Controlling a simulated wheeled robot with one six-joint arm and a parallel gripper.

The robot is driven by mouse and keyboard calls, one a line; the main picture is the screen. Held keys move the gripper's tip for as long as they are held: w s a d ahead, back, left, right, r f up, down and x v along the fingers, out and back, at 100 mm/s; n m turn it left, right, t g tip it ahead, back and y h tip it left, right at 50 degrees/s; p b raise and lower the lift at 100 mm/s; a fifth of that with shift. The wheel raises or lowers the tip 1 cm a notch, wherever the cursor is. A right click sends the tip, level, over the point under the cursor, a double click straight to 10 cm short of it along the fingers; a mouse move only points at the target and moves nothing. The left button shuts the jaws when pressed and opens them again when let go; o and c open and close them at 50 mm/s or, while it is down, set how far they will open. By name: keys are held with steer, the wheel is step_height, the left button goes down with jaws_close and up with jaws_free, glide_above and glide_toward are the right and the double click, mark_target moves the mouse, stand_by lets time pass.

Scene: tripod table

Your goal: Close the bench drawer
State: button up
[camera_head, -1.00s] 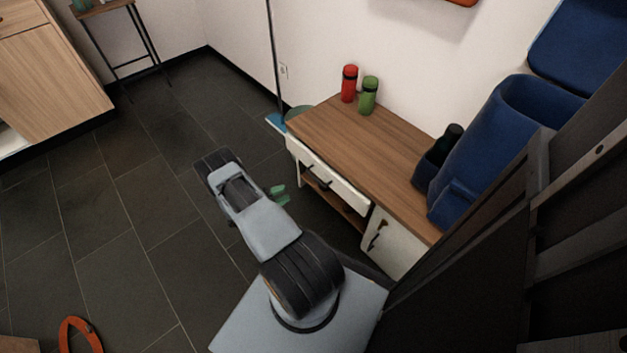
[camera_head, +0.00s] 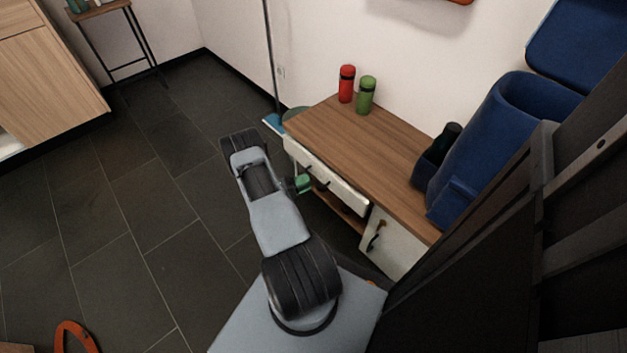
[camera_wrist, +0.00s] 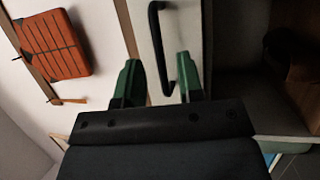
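The bench (camera_head: 350,145) stands against the wall, with a wooden top and a white drawer front (camera_head: 343,188) under its front edge. How far the drawer is pulled out is hard to tell. In the wrist view the white drawer front (camera_wrist: 192,28) carries a black bar handle (camera_wrist: 154,38). My gripper (camera_head: 303,184) is at the drawer front, partly hidden behind my arm in the head view. In the wrist view my gripper (camera_wrist: 158,64) has its two green fingers apart, one on each side of the handle's lower part. Contact cannot be told.
A red bottle (camera_head: 346,84) and a green bottle (camera_head: 366,96) stand at the bench top's far end. A large blue container (camera_head: 480,140) stands at its right end. A white cabinet door (camera_head: 392,243) is below. Open dark floor (camera_head: 130,210) lies to the left.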

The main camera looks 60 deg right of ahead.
mark_target(313, 179)
steer(key=shift+x, duration=1.7)
jaws_close()
